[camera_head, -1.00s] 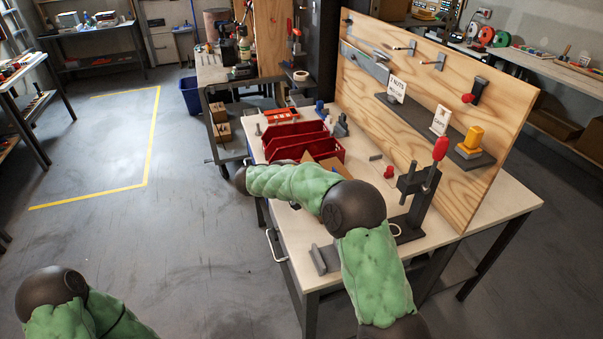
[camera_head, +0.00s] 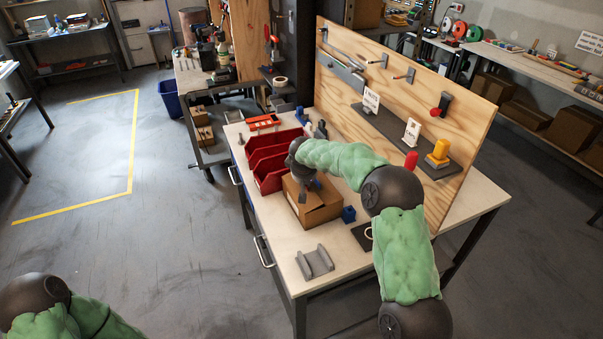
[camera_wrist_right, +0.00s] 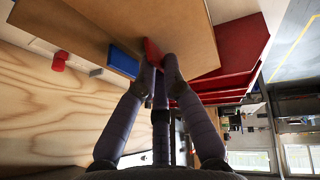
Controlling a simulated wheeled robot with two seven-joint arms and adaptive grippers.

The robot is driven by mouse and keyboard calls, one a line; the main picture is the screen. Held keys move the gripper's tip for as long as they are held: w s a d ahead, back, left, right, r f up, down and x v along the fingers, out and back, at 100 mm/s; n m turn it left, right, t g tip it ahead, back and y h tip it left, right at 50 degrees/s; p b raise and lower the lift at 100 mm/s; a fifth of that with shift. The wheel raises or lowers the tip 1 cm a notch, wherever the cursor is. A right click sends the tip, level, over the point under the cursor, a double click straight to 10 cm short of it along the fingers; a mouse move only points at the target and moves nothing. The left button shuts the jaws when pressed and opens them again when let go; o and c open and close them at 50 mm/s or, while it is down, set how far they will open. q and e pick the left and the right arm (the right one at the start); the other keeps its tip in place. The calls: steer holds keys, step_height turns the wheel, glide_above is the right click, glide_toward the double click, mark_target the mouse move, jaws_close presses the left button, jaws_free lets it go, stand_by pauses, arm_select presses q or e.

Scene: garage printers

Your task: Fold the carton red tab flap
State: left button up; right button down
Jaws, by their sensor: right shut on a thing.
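The brown carton (camera_head: 318,208) sits on the workbench, in front of the red bins. My right gripper (camera_head: 304,189) reaches down at its top, partly hidden by my wrist. In the right wrist view the carton's brown board (camera_wrist_right: 190,28) fills the upper middle. Its red tab (camera_wrist_right: 152,52) lies at the fingertips of my right gripper (camera_wrist_right: 160,68), which is shut on it. The tab is hidden in the head view, and the exact angle of the flap cannot be told. My left arm shows at the lower left of the head view; its gripper is out of view.
The red bins (camera_head: 272,158) stand just behind the carton. A blue block (camera_head: 348,214) is close on its right. A grey bracket (camera_head: 315,263) lies toward the bench front. The pegboard (camera_head: 400,125) rises along the right. The bench front left of the bracket is clear.

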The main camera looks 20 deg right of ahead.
steer(key=shift+d+f+y+p, duration=0.3)
steer(key=shift+y+p, duration=0.3)
steer(key=shift+p, duration=0.4)
steer(key=shift+f+y+p, duration=0.15)
steer(key=shift+y+p, duration=0.15)
steer(key=shift+p, duration=0.05)
steer(key=shift+f, duration=0.1)
steer(key=c, duration=1.6)
jaws_free()
steer(key=shift+r, duration=0.3)
steer(key=v, duration=1.1)
steer(key=shift+s+r, duration=0.15)
steer(key=shift+r, duration=0.05)
